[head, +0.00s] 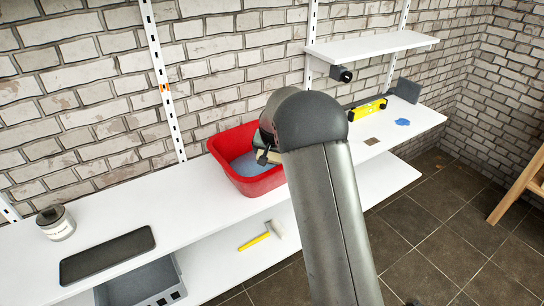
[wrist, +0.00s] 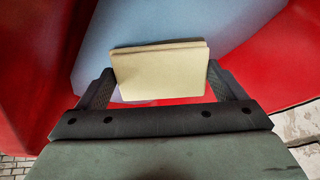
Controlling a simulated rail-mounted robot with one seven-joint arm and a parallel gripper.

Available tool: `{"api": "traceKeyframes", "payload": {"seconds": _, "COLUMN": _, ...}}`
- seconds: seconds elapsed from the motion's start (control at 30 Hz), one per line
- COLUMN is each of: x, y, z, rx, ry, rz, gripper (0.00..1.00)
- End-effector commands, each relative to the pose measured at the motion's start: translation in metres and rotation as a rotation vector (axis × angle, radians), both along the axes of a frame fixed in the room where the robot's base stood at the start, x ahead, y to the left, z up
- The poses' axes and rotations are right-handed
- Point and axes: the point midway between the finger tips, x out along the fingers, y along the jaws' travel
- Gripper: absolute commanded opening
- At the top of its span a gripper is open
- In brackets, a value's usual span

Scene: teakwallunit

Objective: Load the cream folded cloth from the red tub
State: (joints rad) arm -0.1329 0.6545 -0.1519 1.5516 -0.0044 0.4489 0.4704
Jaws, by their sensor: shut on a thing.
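The cream folded cloth (wrist: 160,72) is between the two fingers of my gripper (wrist: 164,88) in the wrist view. The gripper is shut on it, with one finger against each side edge. The red tub (head: 224,157) stands on the white upper shelf against the brick wall, and its red walls surround the cloth in the wrist view (wrist: 275,70). A blue-grey surface (wrist: 110,40) shows inside the tub, beyond the cloth. In the head view my gripper (head: 266,157) is over the tub's right part, and my arm hides much of it and most of the cloth.
The white shelf (head: 190,195) also bears a jar (head: 56,223) and a dark flat tray (head: 108,255) at left. A yellow level (head: 368,110), a blue item (head: 402,122) and a dark block (head: 407,90) lie at right.

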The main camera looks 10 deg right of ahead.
Motion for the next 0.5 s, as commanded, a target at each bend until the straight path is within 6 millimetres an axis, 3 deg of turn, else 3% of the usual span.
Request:
{"api": "traceKeyframes", "payload": {"seconds": 0.27, "x": 0.000, "y": 0.000, "z": 0.001, "rx": 0.000, "ry": -0.001, "rz": 0.000, "gripper": 0.72}}
{"api": "traceKeyframes", "payload": {"seconds": 0.5, "x": 0.001, "y": 0.000, "z": 0.020, "rx": 0.000, "ry": -0.002, "rz": 0.000, "gripper": 0.72}}
